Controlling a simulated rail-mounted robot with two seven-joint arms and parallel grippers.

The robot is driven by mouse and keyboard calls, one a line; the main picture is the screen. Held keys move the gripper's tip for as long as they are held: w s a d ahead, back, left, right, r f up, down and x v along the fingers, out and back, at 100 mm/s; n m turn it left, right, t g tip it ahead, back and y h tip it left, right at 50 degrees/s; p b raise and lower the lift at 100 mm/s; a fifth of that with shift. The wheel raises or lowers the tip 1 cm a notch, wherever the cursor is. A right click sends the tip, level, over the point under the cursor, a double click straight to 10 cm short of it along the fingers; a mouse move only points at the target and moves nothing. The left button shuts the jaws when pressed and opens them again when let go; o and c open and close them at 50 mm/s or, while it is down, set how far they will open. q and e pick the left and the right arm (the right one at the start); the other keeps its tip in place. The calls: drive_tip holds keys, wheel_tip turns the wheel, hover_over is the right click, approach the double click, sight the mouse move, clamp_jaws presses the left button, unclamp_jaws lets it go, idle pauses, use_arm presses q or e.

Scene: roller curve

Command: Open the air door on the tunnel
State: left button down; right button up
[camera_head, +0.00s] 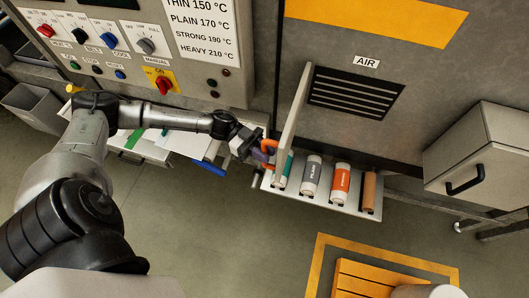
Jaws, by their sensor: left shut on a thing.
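The air door (294,118) is a thin pale panel standing out from the tunnel wall, swung open to the left of the slatted vent (354,94). The AIR label (367,62) is above the vent. My left gripper (266,150), with orange fingers, is at the left face of the door, near its lower end. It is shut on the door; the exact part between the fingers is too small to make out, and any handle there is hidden. My right gripper is not in view.
A shelf (322,198) below the vent holds several rolls. A grey box with a black handle (465,180) is at right. The control panel (140,50) with knobs is at upper left, and a table with papers (150,148) is below it. A yellow-framed wooden platform (362,280) lies below.

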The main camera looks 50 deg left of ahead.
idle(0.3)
use_arm(q)
drive_tip(key=c, duration=1.1)
unclamp_jaws()
drive_tip(key=shift+a, duration=0.2)
drive_tip(key=b+v, duration=0.3)
drive_tip(key=v, duration=1)
drive_tip(key=shift+s+a+b, duration=0.15)
drive_tip(key=shift+a+b, duration=0.05)
drive_tip(key=shift+b, duration=0.1)
